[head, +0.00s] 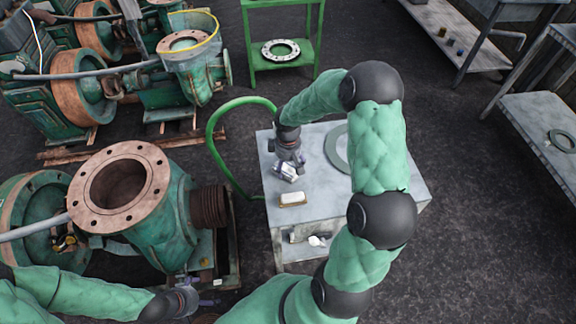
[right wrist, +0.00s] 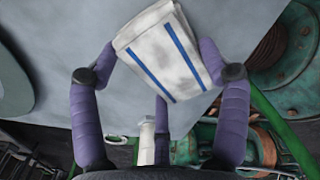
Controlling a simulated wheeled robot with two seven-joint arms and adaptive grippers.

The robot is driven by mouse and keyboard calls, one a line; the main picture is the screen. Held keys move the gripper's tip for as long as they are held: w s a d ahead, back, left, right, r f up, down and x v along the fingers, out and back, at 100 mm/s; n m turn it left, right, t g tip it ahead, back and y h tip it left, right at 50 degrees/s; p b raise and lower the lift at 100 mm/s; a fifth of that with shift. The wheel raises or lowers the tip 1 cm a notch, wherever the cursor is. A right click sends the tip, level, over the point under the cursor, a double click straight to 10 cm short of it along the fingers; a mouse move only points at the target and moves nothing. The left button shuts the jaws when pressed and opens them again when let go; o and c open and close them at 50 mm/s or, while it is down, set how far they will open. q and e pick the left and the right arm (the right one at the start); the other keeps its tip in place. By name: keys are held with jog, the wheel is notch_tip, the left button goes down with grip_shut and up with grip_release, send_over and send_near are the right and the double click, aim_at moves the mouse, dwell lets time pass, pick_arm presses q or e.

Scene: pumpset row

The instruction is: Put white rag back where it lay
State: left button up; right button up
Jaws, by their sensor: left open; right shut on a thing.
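The white rag (right wrist: 165,50), folded and marked with two blue stripes, is between the purple fingers of my right gripper (right wrist: 160,66). It also shows in the head view (head: 286,174), over the left part of the grey cart top (head: 305,223). My right gripper (head: 287,160) is shut on the rag and points down. Whether the rag touches the cart top cannot be told. My left gripper (head: 196,299) is open and empty at the lower left, low beside the large pump, away from the cart.
A tan-and-white block (head: 292,199) lies on the cart top near its front left edge. A grey ring (head: 337,148) lies behind my right arm. A green bent handle (head: 212,128) rises at the cart's left. A large flanged pump (head: 160,215) stands left.

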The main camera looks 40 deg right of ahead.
aim_at(288, 166)
jog(key=shift+f, duration=0.15)
jog(key=o, duration=1.2)
jog(key=shift+o, duration=0.2)
notch_tip(288, 166, up, 12)
jog(key=p, duration=0.4)
jog(key=shift+r, duration=0.25)
